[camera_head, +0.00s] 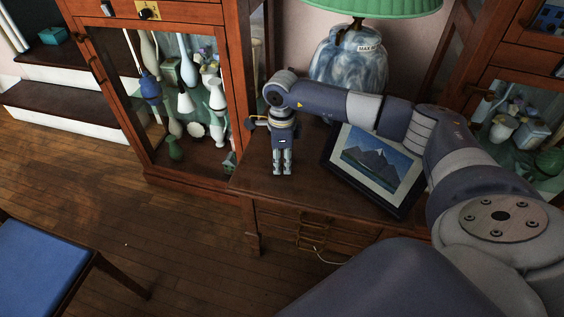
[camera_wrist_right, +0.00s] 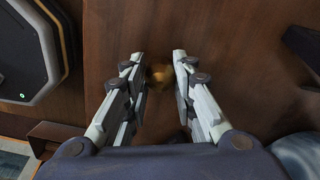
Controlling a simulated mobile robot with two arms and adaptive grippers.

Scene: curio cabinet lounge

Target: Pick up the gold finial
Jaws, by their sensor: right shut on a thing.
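The gold finial (camera_wrist_right: 159,74) is a small round gold thing in the right wrist view, between my right fingertips. My right gripper (camera_head: 282,172) points down at the brown desk top (camera_head: 262,176) in the head view, left of the framed picture. The right wrist view shows its two fingers (camera_wrist_right: 160,78) closed in on both sides of the finial. The finial is hidden by the gripper in the head view. Whether it still touches the desk I cannot tell. My left gripper is in neither view.
A framed mountain picture (camera_head: 372,165) leans on the desk right of the gripper. A lamp with a marbled base (camera_head: 349,62) and green shade (camera_head: 375,6) stands behind my arm. A glass cabinet (camera_head: 240,90) with vases stands left. A blue chair (camera_head: 38,262) is front left.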

